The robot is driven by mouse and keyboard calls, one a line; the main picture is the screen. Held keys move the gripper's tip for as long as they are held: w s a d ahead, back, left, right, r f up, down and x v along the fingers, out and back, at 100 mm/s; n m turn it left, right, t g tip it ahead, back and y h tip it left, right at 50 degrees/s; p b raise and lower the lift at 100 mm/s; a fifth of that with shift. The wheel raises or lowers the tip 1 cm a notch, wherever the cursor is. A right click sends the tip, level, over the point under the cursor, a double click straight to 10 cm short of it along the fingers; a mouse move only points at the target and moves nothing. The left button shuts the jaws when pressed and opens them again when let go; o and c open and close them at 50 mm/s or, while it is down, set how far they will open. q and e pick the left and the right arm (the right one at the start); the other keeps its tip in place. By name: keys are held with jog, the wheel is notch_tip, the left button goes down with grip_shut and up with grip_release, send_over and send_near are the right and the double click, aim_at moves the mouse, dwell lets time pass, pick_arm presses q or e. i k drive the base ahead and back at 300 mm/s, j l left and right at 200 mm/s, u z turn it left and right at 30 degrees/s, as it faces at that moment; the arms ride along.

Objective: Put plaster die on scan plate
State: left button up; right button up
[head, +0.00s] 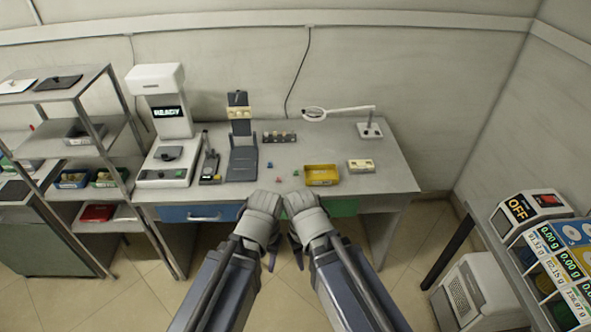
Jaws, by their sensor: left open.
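The scanner (162,120) with a lit READY display stands at the left of the bench. A dark plate (168,153) on its base looks like the scan plate, with nothing clearly seen on it. I cannot single out the plaster die. A small cream block (361,165) lies at the bench's right, and a yellow tray (321,175) stands beside it with contents too small to tell. My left gripper (266,200) is open in front of the bench's front edge, apart from these things. My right gripper (300,203) is close beside it; its fingers are unclear.
A dark stand (242,150), a small holder (210,165) and a row of small items (279,137) stand between scanner and tray. A magnifier lamp (370,128) is at back right. A shelf rack (75,130) stands left.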

aim_at(169, 150)
jog(key=i+l, duration=0.15)
jog(key=l, duration=0.15)
jog(key=i+l, duration=0.15)
jog(key=l, duration=0.2)
jog(key=i+l, duration=0.15)
jog(key=l, duration=0.15)
jog(key=i+l, duration=0.15)
jog(key=l, duration=0.2)
jog(key=l+u, duration=0.15)
jog(key=u, duration=0.15)
jog(key=i+l+u, duration=0.1)
jog(key=u, duration=1.25)
